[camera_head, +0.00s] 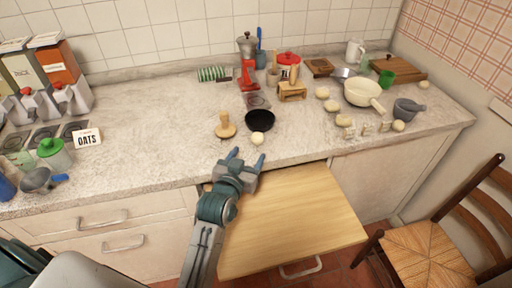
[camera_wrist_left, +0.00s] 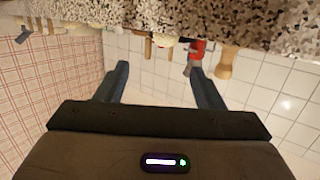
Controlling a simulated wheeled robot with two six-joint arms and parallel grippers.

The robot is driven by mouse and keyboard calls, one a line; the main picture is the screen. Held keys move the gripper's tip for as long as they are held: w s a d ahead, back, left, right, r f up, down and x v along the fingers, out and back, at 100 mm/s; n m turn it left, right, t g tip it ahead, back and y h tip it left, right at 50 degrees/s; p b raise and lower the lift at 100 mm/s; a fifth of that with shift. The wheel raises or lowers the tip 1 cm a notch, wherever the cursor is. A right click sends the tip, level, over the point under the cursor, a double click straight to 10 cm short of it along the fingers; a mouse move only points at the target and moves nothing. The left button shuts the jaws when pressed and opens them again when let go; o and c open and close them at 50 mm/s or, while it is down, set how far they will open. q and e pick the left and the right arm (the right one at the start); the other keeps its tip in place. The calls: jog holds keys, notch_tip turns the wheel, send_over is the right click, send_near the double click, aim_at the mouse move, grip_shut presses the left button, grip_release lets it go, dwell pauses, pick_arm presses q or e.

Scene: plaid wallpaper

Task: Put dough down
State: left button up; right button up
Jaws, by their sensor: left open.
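A pale, round ball of dough (camera_head: 257,139) sits on the speckled counter (camera_head: 150,130) near its front edge. My left gripper (camera_head: 246,160) is just in front of the ball, with its blue fingers spread and nothing between them. A small gap seems to lie between the fingertips and the ball. In the left wrist view the two fingers of my left gripper (camera_wrist_left: 160,82) are also apart and empty. Several similar pale lumps (camera_head: 322,93) lie farther right on the counter. My right gripper is not in view.
A black bowl (camera_head: 260,121) and a wooden stamp-like tool (camera_head: 225,127) stand close behind the ball. A pulled-out wooden board (camera_head: 290,215) juts out below the counter. A cream pan (camera_head: 361,93) and a grey mortar (camera_head: 405,110) are at right. The counter's left middle is clear.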

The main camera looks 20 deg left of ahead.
aim_at(256, 143)
pick_arm(q)
jog(key=w, duration=0.2)
jog(key=w+p, duration=0.1)
jog(key=w, duration=0.1)
jog(key=shift+a+f, duration=0.15)
jog(key=shift+w+f, duration=0.1)
jog(key=shift+w, duration=0.45)
jog(key=w, duration=0.1)
jog(key=w+p, duration=0.2)
jog(key=w, duration=0.1)
jog(key=shift+w+a+f, duration=0.1)
jog(key=shift+a+f, duration=0.2)
jog(key=shift+f, duration=0.05)
jog(key=shift+w+f, duration=0.15)
jog(key=shift+w, duration=0.15)
jog(key=shift+s, duration=0.1)
jog(key=shift+c, duration=0.4)
jog(key=c, duration=1.1)
jog(key=shift+o, duration=0.2)
jog(key=shift+r, duration=0.2)
